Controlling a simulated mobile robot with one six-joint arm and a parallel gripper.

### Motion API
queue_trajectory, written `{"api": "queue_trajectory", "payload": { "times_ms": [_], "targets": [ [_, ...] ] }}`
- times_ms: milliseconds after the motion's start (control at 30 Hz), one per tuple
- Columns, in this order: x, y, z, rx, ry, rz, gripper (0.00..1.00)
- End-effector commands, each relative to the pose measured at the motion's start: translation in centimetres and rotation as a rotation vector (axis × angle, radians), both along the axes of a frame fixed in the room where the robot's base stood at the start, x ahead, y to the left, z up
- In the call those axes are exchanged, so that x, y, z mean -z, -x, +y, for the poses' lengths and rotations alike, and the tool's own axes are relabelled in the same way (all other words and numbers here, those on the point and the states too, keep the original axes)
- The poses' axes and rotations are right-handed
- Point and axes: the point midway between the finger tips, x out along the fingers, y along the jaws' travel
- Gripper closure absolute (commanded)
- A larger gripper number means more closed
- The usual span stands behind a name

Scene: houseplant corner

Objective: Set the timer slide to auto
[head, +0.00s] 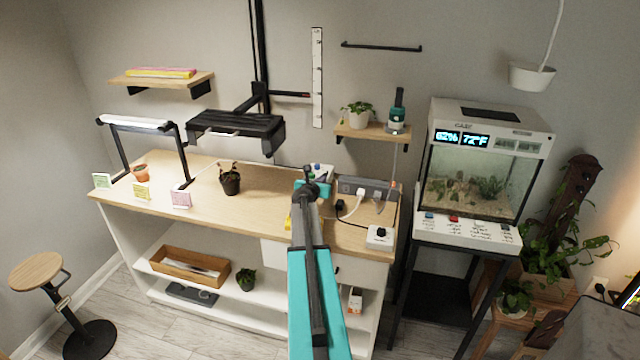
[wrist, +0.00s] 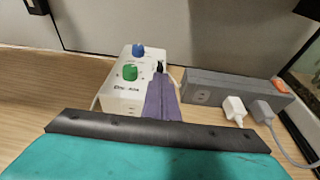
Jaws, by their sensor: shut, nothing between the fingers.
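My gripper (head: 310,178) is over the back right of the wooden bench, seen nearly end-on in the head view. In the wrist view its narrow purple-grey fingers (wrist: 160,95) are together and empty. They point at a white box (wrist: 130,85) with a blue knob and a green knob, and overlap its right side; contact cannot be told. The box shows partly behind my gripper in the head view (head: 322,171). A small white unit (head: 379,236) with a dark round part sits at the bench's right front. No slide or auto mark is readable, so which one is the timer is unclear.
A grey power strip (wrist: 235,86) with white and grey plugs lies right of the box, cords trailing beside it. A dark potted plant (head: 230,181) stands left on the bench (head: 262,212). A lit terrarium (head: 474,180) is close on the right. The bench between plant and gripper is clear.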

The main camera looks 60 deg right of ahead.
Motion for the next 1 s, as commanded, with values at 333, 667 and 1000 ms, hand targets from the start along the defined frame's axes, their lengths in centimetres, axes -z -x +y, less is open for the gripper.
{"api": "queue_trajectory", "payload": {
  "times_ms": [333, 667, 1000],
  "targets": [
    [0.0, -0.4, -1.6, 0.000, 0.000, 0.000, 1.00],
    [0.0, -0.4, -1.6, 0.001, 0.000, 0.000, 1.00],
    [-0.1, -0.8, -3.2, 0.002, 0.000, 0.001, 1.00]
  ]
}}
